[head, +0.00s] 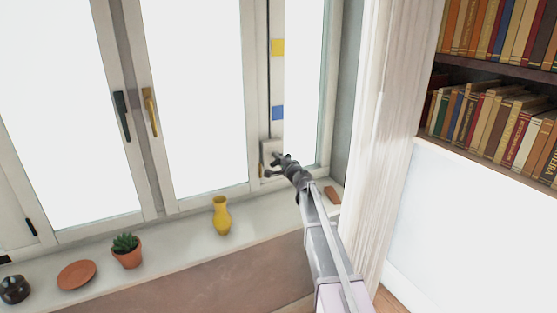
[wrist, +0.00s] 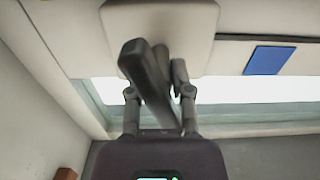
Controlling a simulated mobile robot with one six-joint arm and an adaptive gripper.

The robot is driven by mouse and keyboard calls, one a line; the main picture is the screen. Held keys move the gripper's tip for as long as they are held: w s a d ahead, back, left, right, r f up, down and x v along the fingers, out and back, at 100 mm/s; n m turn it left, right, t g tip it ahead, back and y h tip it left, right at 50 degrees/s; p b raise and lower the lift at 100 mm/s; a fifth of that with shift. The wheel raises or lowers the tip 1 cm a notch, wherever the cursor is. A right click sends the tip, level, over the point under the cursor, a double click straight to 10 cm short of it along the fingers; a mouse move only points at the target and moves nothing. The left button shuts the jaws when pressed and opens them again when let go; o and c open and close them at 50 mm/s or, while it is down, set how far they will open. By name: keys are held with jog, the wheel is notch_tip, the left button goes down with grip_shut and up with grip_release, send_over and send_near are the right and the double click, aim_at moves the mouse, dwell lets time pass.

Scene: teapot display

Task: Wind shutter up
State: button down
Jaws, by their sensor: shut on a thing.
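The shutter winder is a pale box (head: 268,150) low on the right window post; it fills the top of the wrist view (wrist: 195,35). A dark crank handle (wrist: 145,75) sticks out from it towards the wrist camera. My gripper (head: 279,162) is at the winder, its fingers on either side of the crank in the wrist view (wrist: 160,88), shut on it. A dark cord or slot runs up the post from the box, past a blue mark (head: 278,113) and a higher yellow mark (head: 278,47). The crank is partly hidden by my gripper in the head view.
The windows show bright white. The sill (head: 180,250) holds a yellow vase (head: 222,215), a potted plant (head: 126,250), a terracotta saucer (head: 76,275) and a dark pot (head: 14,290). A reddish-brown block (head: 333,195) lies right of the winder. A pale curtain (head: 378,130) hangs beside my arm.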

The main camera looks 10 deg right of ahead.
jog(key=shift+w, duration=0.1)
jog(key=c, duration=0.5)
grip_release()
jog(key=shift+c, duration=0.2)
jog(key=v, duration=1.2)
